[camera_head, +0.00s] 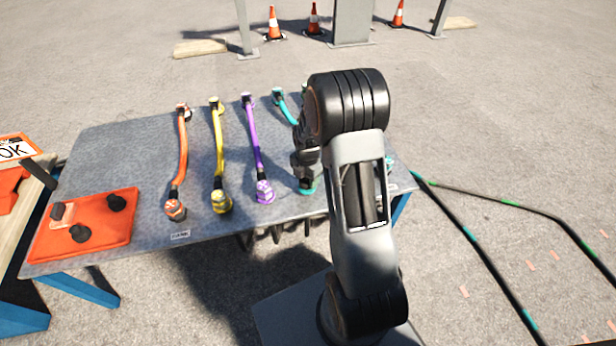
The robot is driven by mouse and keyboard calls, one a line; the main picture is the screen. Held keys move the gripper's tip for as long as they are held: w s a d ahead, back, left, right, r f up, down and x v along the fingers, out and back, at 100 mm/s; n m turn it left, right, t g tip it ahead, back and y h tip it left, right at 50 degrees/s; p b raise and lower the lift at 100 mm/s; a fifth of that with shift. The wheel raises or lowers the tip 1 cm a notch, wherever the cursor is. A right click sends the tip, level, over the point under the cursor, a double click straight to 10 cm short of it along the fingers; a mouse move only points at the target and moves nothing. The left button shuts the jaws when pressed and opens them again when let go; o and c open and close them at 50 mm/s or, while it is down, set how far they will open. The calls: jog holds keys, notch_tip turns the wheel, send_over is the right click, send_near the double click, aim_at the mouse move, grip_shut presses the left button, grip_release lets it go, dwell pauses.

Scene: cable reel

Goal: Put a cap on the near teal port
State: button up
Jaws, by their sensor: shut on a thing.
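A teal cable (287,107) runs from the back of the grey table toward me, and its middle is hidden behind my arm. A bit of teal at the near teal port (307,190) shows just under my gripper (305,178). My gripper points down over that port and is shut on a dark thing, probably a cap; its shape is mostly hidden. I cannot tell whether it touches or sits on the port. Dark caps (115,202) lie on an orange mat (110,237) at the table's left, another cap (79,233) near its front.
Orange (182,150), yellow (219,150) and purple (253,140) cables lie left of my gripper, with bulky near ends. The grey table (110,150) has bare room at its back left. Dark cables lie on the ground at right.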

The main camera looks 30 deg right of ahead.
jog(key=shift+f, duration=0.3)
jog(key=o, duration=1.2)
jog(key=shift+c, duration=0.2)
notch_tip(320, 180, up, 14)
jog(key=p, duration=0.4)
